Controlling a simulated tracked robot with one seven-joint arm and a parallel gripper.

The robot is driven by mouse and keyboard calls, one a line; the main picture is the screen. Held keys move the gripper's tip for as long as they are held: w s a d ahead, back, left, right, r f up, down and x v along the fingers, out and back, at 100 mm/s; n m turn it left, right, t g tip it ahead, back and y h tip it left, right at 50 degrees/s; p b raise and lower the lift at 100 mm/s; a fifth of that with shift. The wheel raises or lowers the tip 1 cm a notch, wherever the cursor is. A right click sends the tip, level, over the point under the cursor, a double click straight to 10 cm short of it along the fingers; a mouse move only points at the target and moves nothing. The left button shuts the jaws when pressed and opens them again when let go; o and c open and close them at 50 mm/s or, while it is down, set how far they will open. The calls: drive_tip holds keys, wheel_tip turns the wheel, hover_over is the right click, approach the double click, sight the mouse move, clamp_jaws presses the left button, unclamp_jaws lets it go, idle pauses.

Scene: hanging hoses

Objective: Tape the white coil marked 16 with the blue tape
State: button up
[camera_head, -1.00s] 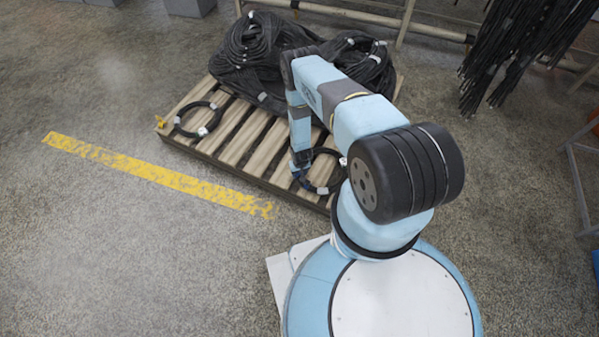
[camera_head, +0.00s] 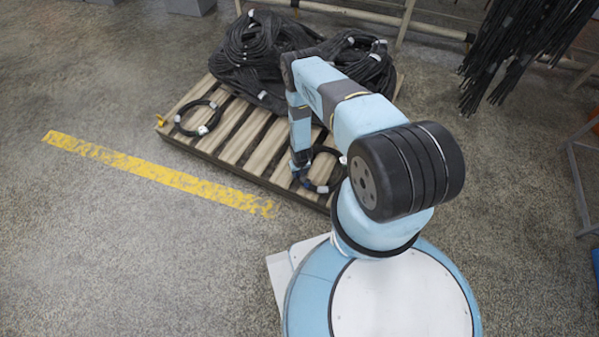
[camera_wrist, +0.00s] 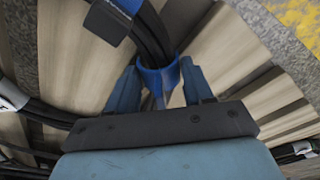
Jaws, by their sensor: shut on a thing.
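My gripper (camera_head: 301,170) is low over the front right of the pallet, at the left side of a black hose coil (camera_head: 338,180). In the wrist view my gripper (camera_wrist: 160,72) is shut on a blue tape ring (camera_wrist: 157,82), between its two fingers. Black hose strands (camera_wrist: 150,35) run right up to the ring; whether they pass through it I cannot tell. A blue band (camera_wrist: 129,5) is on the coil, near a dark block-like piece (camera_wrist: 108,22). A white tag (camera_wrist: 10,95) shows at the left edge. No number 16 is readable, and no white coil shows.
Another black coil with white tags (camera_head: 198,118) lies on the left of the wooden pallet (camera_head: 232,150). A large black hose heap (camera_head: 262,55) covers its back. Hoses hang (camera_head: 520,50) at upper right. The floor around the yellow line (camera_head: 150,171) is clear.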

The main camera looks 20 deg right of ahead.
drive_tip(key=shift+f, duration=0.4)
idle(0.3)
drive_tip(key=o, duration=1.1)
drive_tip(key=r, duration=0.4)
drive_tip(key=s+r, duration=0.1)
drive_tip(key=r, duration=0.8)
drive_tip(key=shift+s+r, duration=0.3)
drive_tip(key=shift+s, duration=0.1)
